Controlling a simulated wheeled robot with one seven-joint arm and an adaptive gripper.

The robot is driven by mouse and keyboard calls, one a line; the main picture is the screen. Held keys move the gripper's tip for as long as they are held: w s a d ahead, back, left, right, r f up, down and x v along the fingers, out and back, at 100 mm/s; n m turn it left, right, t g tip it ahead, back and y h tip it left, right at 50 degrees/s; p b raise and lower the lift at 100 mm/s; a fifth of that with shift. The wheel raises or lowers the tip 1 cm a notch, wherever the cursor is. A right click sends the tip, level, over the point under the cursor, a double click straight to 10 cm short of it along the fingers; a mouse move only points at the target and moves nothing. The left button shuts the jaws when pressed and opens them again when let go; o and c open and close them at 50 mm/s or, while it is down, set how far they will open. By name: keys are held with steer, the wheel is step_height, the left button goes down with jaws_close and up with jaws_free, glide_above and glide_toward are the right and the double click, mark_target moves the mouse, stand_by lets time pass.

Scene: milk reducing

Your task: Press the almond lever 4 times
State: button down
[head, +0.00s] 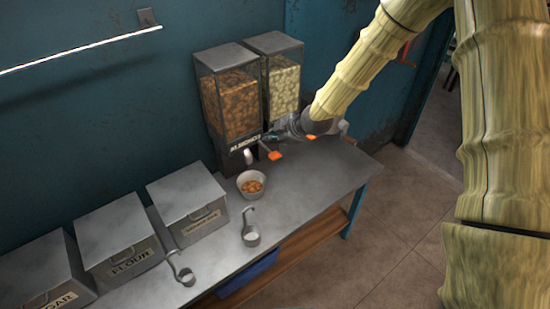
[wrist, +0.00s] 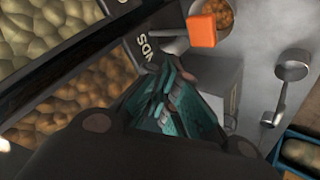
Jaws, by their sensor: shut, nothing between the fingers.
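The almond dispenser (head: 230,100) is a clear-sided bin of brown nuts with a dark labelled front, standing on the metal counter. Its orange almond lever (head: 275,155) sticks out from the front, and it also shows in the wrist view (wrist: 202,30). My gripper (head: 271,137) is shut and empty, with teal fingers. It is just above and behind the lever in the head view, close to the dispenser front; I see no clear contact. In the wrist view the fingertips (wrist: 170,72) sit below the lever in the picture. A bowl (head: 251,192) holding some almonds stands below the dispenser.
A second dispenser (head: 284,85) with pale nuts stands to the right, with an orange lever (head: 311,137) beside my wrist. Lidded metal bins (head: 187,194) and two ladles (head: 250,238) are on the counter (head: 325,180) to the left and front. The counter's right part is mostly clear.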

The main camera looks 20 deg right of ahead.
mark_target(273, 156)
steer(key=shift+f+b, duration=0.95)
steer(key=shift+f, duration=0.95)
steer(key=shift+f, duration=0.15)
steer(key=shift+f+b, duration=0.25)
steer(key=shift+b, duration=0.05)
steer(key=shift+f+b, duration=0.8)
steer(key=shift+f, duration=0.5)
stand_by(1.7)
steer(key=shift+r, duration=0.2)
steer(key=shift+r+p, duration=1)
steer(key=shift+r, duration=0.55)
steer(key=shift+r+p, duration=1.5)
steer(key=shift+r, duration=1)
